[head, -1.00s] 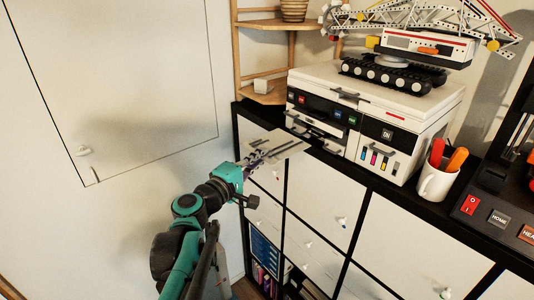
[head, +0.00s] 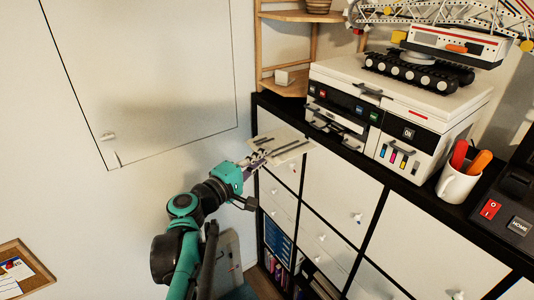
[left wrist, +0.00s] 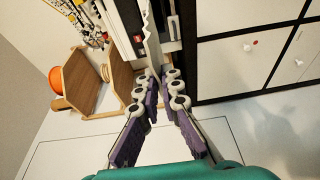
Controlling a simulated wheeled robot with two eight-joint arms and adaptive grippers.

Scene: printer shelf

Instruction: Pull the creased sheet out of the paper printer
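The white paper printer (head: 395,105) stands on top of the black-framed shelf. A pale sheet with dark marks (head: 288,140) is in front of the printer's lower left, above the shelf's front edge; in the head view a gap shows between it and the printer's slot. My left gripper (head: 262,156) is closed on the sheet's near left edge. In the left wrist view the purple fingers (left wrist: 158,76) converge on the sheet, seen nearly edge-on (left wrist: 151,45). My right gripper is not in view.
A toy excavator (head: 425,60) sits on the printer. A white mug with orange-handled tools (head: 456,184) and a black machine with red switch (head: 490,209) stand to the right. A wooden corner rack (head: 284,90) is behind left. The wall and floor at left are open.

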